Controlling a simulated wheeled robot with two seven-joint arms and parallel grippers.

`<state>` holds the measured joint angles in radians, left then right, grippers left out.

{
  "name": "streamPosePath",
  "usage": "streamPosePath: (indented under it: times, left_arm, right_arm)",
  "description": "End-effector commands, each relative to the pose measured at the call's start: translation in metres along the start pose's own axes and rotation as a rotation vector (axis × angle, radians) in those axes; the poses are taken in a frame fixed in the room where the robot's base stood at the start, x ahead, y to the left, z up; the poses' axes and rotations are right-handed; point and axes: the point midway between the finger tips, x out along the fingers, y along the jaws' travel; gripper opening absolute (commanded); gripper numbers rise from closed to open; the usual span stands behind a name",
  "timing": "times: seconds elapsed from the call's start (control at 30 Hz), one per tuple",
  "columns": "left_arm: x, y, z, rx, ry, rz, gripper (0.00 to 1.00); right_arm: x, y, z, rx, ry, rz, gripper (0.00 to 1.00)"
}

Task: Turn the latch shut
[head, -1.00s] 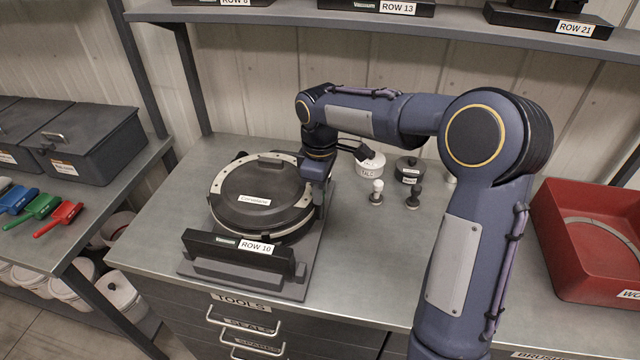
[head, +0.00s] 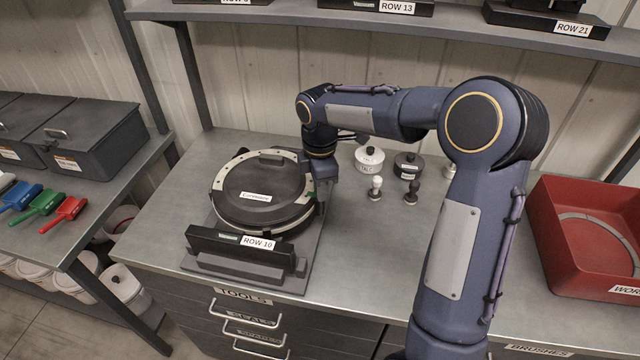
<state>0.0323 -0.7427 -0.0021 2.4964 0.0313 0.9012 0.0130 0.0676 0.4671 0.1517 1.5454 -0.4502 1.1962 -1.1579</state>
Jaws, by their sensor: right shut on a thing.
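The seed meter (head: 262,185), a round dark housing with a pale rim, sits on a grey stand on the bench, behind a plate marked ROW 10 (head: 240,243). My right gripper (head: 318,197) points down at the meter's right edge. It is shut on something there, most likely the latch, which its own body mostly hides. A small bit of green shows beside the fingers at the meter's right rim. My left gripper does not show.
A white lidded pot (head: 369,159) and a black lidded pot (head: 408,166) stand right of the meter, with a white knob (head: 375,188) and a dark knob (head: 411,193) in front. A red bin (head: 590,235) is at far right. A shelf (head: 400,28) runs above.

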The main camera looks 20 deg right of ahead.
Motion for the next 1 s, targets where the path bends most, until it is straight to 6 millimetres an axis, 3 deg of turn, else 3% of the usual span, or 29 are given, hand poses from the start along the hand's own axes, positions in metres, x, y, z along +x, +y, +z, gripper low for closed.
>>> streamPosePath:
  times: [0.37,0.4,0.57,0.87,1.0]
  left_arm:
    - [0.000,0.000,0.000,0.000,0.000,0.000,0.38]
    - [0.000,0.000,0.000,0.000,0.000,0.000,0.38]
    - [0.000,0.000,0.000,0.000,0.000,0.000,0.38]
    - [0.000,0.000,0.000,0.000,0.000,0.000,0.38]
    - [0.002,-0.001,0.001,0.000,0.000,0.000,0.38]
  right_arm:
    - [-0.001,0.000,-0.001,-0.007,0.002,0.001,0.00]
    - [-0.001,0.000,-0.001,-0.007,0.002,0.001,0.23]
    - [0.000,0.000,-0.001,-0.006,0.001,0.001,0.43]
    - [-0.002,0.000,0.000,-0.004,0.000,0.001,0.43]
    - [-0.018,0.001,-0.001,-0.005,0.000,0.005,0.43]
